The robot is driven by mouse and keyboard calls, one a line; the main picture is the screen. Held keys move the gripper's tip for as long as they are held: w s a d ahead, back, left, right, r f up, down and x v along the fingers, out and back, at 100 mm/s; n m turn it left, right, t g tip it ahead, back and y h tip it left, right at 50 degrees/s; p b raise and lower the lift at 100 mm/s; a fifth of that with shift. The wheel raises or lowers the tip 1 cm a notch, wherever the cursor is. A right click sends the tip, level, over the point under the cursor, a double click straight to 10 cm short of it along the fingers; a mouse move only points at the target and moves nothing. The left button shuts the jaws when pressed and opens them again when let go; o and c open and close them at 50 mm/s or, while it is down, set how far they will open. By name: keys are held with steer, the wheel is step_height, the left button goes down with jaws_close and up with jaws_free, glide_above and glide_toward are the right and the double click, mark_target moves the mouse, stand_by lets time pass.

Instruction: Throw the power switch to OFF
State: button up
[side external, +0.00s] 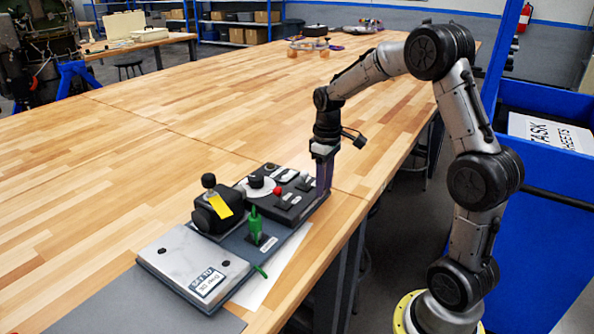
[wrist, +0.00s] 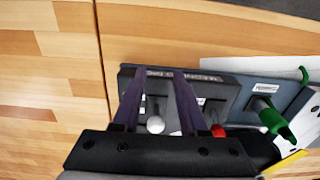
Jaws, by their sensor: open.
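The dark control panel (side external: 318,203) sits on the right end of a board on the bench. It has a red-knobbed lever (side external: 278,191), small labelled controls and a black dial (side external: 256,181). Which control is the power switch cannot be read. My gripper (side external: 324,188) points down at the panel's right end. In the wrist view my gripper (wrist: 160,73) is open, its two purple fingers apart over the panel's labelled edge. A white-knobbed lever (wrist: 155,124) shows between the fingers, and the red knob (wrist: 217,131) is just right of them. Contact cannot be judged.
On the same board are a green handle (side external: 256,226), a black device with a yellow tag (side external: 212,212) and a light metal plate (side external: 192,262). White paper (side external: 285,268) lies by the front edge. The wooden bench (side external: 150,120) behind is mostly clear.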

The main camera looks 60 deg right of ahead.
steer(key=shift+r, duration=0.1)
step_height(320, 180, up, 7)
stand_by(0.9)
steer(key=shift+a, duration=0.1)
steer(key=s+a+r+n+t, duration=0.25)
steer(key=s+a+r, duration=0.35)
steer(key=a+r, duration=0.4)
steer(key=s+a+f+m+t, duration=0.1)
steer(key=s+a+f, duration=0.2)
steer(key=s, duration=0.3)
steer(key=s+a+f+m+t, duration=0.1)
steer(key=s+a+f+t, duration=0.1)
steer(key=s, duration=0.5)
steer(key=shift+a+f, duration=0.75)
steer(key=shift+a, duration=0.2)
